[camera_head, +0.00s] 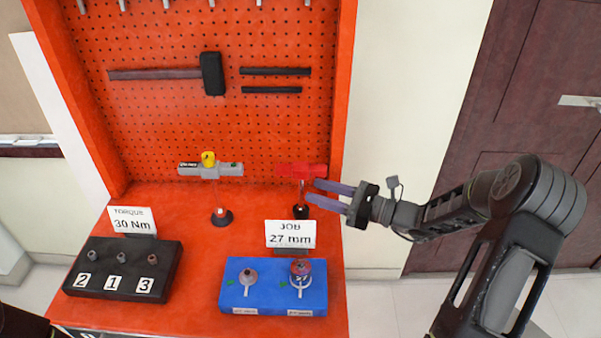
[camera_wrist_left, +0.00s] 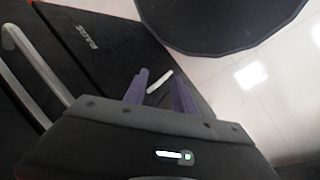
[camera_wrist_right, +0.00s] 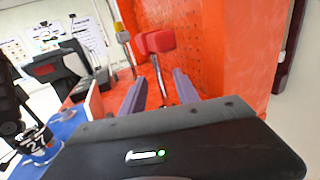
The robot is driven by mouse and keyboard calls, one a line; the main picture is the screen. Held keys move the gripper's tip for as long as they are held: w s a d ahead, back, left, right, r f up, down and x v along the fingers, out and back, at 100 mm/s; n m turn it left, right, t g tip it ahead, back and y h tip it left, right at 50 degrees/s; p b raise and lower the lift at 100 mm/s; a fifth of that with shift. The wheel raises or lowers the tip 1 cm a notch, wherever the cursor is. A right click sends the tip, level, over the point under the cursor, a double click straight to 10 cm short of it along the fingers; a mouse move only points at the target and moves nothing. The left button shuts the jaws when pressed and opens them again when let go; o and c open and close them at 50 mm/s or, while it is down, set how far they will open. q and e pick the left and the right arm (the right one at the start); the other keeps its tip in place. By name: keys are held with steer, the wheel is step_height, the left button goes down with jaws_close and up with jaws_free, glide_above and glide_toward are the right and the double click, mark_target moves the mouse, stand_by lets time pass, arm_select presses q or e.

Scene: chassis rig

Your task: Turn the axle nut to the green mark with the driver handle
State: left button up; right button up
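The driver handle, a red T-shaped grip (camera_head: 302,170) on a thin metal shaft, stands upright on a dark round foot at the back right of the bench. My right gripper (camera_head: 314,192) is open, its fingertips close to that shaft from the right. In the right wrist view the red grip (camera_wrist_right: 155,41) shows ahead, its shaft lined up between the spread fingers. Green marks lie beside both. My left gripper (camera_wrist_left: 158,80) is open and empty near dark drawers.
A grey tool with a yellow knob (camera_head: 209,168) stands left of the red handle. A black block (camera_head: 120,285) holds sockets numbered 2, 1, 3. Cards read "30 Nm" (camera_head: 131,221) and "JOB 27 mm" (camera_head: 290,234). A hammer (camera_head: 212,74) hangs on the pegboard. The bench's middle is clear.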

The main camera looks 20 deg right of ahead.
mark_target(301, 207)
steer(key=shift+w+a, duration=0.1)
steer(key=shift+w, duration=0.05)
steer(key=p+x, duration=0.1)
steer(key=x, duration=0.4)
steer(key=shift+a+r, duration=0.1)
steer(key=shift+c, duration=0.5)
jaws_close()
stand_by(0.4)
stand_by(1.0)
